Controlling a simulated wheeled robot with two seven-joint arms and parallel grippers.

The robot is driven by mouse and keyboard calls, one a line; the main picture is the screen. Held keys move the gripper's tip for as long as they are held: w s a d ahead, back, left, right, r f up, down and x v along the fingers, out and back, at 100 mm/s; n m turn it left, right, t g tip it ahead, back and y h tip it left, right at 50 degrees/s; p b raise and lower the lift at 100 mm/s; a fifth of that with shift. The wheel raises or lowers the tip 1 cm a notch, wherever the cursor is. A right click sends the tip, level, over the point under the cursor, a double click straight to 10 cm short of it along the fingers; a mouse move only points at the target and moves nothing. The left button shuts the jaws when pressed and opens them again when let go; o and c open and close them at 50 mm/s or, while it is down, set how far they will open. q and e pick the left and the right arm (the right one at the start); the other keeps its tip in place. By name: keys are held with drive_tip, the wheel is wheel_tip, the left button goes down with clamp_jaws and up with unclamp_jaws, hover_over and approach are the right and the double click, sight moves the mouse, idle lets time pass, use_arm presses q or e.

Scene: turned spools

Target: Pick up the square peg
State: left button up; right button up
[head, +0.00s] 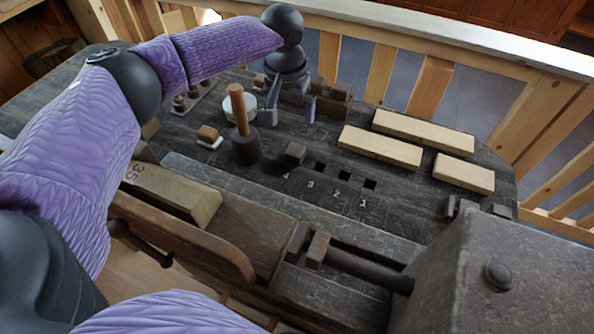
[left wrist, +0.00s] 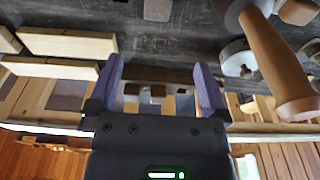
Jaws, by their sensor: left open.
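A dark brown square block, which looks like the square peg (head: 295,153), stands at the hole marked 4 in the dark bench. It seems to be the pale-topped block (left wrist: 157,10) at the top edge of the left wrist view. My left gripper (head: 290,104) is open and empty, beyond the peg towards the bench's far edge. Its two fingers (left wrist: 158,88) are spread in the left wrist view and do not touch the peg. My right gripper is out of view.
A mallet (head: 243,148) stands left of the peg. Square holes (head: 343,175) lie to its right. Pale planks (head: 380,147) lie farther right. Brown blocks (head: 340,92) and a white round container (head: 238,108) are near my left gripper. A brown block (head: 207,132) sits at left.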

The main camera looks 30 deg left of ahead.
use_arm(q)
drive_tip(key=b, duration=0.2)
hover_over(295, 150)
drive_tip(key=s, duration=0.1)
drive_tip(key=f, duration=0.4)
drive_tip(key=shift+a+f, duration=0.1)
drive_tip(key=shift+a, duration=0.1)
drive_tip(key=f+b, duration=0.1)
drive_tip(key=f, duration=0.2)
drive_tip(key=f+b, duration=0.2)
drive_tip(key=f, duration=0.1)
drive_tip(key=w+f+b, duration=0.1)
drive_tip(key=f, duration=0.2)
drive_tip(key=shift+d, duration=0.25)
drive_tip(key=shift+f, duration=0.25)
drive_tip(key=shift+r, duration=0.1)
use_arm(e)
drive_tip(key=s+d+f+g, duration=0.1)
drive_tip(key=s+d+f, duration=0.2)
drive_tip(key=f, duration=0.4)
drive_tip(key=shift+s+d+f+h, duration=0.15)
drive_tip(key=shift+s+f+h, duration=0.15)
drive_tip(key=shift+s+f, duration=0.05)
